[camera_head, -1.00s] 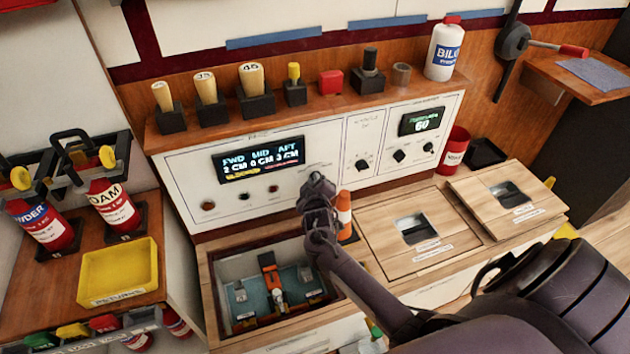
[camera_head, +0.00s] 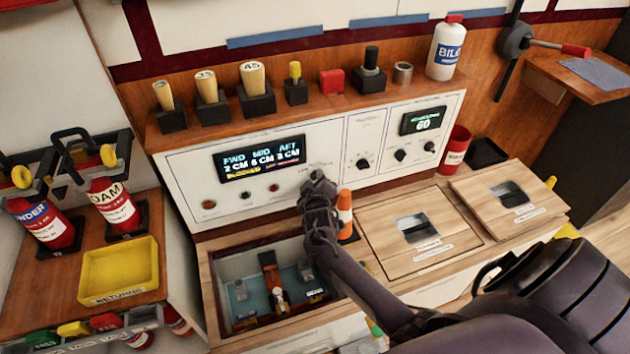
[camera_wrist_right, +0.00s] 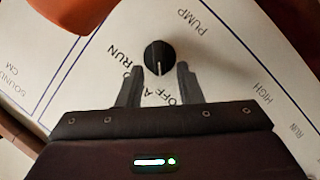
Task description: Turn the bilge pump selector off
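The bilge pump selector looks to be the black round knob (camera_head: 362,164) on the narrow middle section of the white panel (camera_head: 285,205) in the head view. In the right wrist view a black knob (camera_wrist_right: 159,58) with a white pointer line sits near PUMP, RUN, A and OFF lettering. Its pointer line is directed down the picture, toward the A and OFF lettering. My right gripper (camera_wrist_right: 159,72) is open, with one finger on each side of the knob and visible gaps. In the head view the right gripper (camera_head: 318,180) is in front of the panel. My left gripper is out of view.
An orange cone (camera_head: 345,215) stands just beside my right gripper. Two more knobs (camera_head: 400,155) sit right of the selector. Wooden lids (camera_head: 450,215) cover the counter to the right.

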